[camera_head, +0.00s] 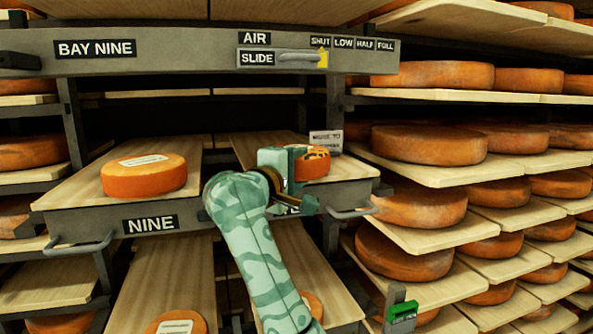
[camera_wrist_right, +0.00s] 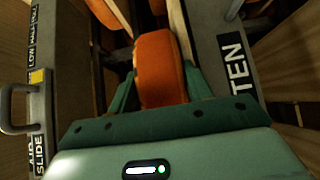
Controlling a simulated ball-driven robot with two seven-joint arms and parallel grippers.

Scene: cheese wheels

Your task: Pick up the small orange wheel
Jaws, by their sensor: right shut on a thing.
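The small orange wheel (camera_head: 314,165) is at the right-hand board of the shelf in the head view, with dark marks on its top. My right gripper (camera_head: 292,180) is at its near left side and partly hides it. In the right wrist view the orange wheel (camera_wrist_right: 160,66) sits between the two green fingers of the right gripper (camera_wrist_right: 160,92), which are shut on its sides. I cannot tell whether the wheel still touches the board. My left gripper is not in view.
A larger orange wheel (camera_head: 144,176) with a paper label lies on the left board. A small sign (camera_head: 326,141) stands behind the small wheel. The grey bar (camera_head: 200,55) of bay nine crosses above. Racks of wheels (camera_head: 430,145) fill the right. A metal handle (camera_head: 352,212) juts from the shelf front.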

